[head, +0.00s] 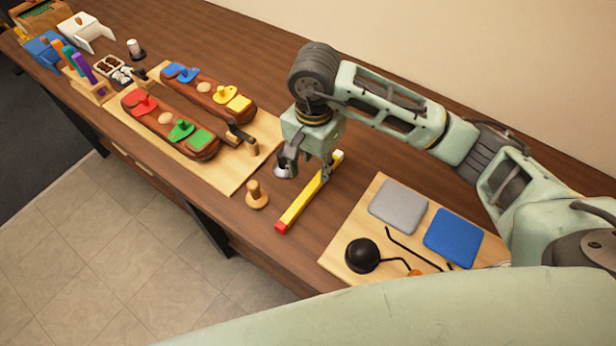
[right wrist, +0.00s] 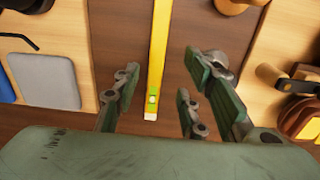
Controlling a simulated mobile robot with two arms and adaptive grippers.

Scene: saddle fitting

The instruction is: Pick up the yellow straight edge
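The yellow straight edge (head: 308,196) is a long bar with red at its near end, lying on the brown table between the two boards. My right gripper (head: 306,172) points down above its far part. In the right wrist view the straight edge (right wrist: 157,50) runs between the spread fingers of the gripper (right wrist: 160,76), and its end with a small green vial shows there. The fingers are open and no contact with the bar is visible. In the head view a finger hides part of the bar. My left gripper is not in view.
A wooden knob (head: 257,197) stands close left of the bar. Another board (head: 231,178) holds brown curved pieces with coloured parts.

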